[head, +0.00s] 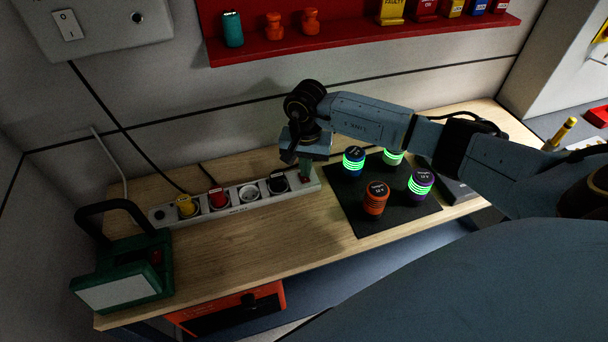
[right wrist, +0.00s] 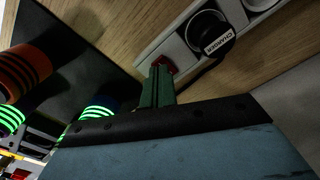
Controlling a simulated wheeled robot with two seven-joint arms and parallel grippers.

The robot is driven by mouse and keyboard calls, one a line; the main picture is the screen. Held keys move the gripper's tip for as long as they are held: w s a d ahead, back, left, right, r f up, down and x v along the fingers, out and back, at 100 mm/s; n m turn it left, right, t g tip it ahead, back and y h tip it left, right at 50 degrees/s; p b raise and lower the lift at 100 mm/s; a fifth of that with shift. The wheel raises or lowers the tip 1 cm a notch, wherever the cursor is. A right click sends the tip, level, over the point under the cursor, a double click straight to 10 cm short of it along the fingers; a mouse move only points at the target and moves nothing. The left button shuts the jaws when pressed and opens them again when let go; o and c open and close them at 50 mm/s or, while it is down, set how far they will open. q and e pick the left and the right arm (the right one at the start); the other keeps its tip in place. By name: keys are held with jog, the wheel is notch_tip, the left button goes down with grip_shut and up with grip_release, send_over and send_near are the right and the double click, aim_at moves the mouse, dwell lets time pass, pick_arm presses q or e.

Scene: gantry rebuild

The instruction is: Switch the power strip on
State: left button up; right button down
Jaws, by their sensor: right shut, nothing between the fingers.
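The white power strip (head: 235,207) lies along the back of the wooden bench, with yellow, red and black plugs and one empty socket. Its red switch (head: 305,179) is at the right end. It also shows in the right wrist view (right wrist: 164,63), partly hidden by my fingers. My right gripper (head: 304,170) points down at this end, shut and empty. Its green fingertips (right wrist: 158,80) are at the switch; I cannot tell whether they touch it. I cannot tell whether the switch is lit. The black plug (right wrist: 216,38) marked CHARGER is beside it. My left gripper is not in view.
A dark mat (head: 345,212) right of the strip holds several glowing canisters, including an orange one (head: 375,198). A green lamp-like box (head: 122,270) with a black handle stands front left. A red shelf (head: 350,38) hangs above. The bench front middle is clear.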

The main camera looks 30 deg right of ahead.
jog(key=shift+f+b, duration=1)
dwell(0.6)
jog(key=shift+r+p, duration=0.5)
jog(key=shift+r, duration=0.25)
jog(key=shift+r+p, duration=1.45)
jog(key=shift+r, duration=1.35)
jog(key=shift+a+f, duration=0.1)
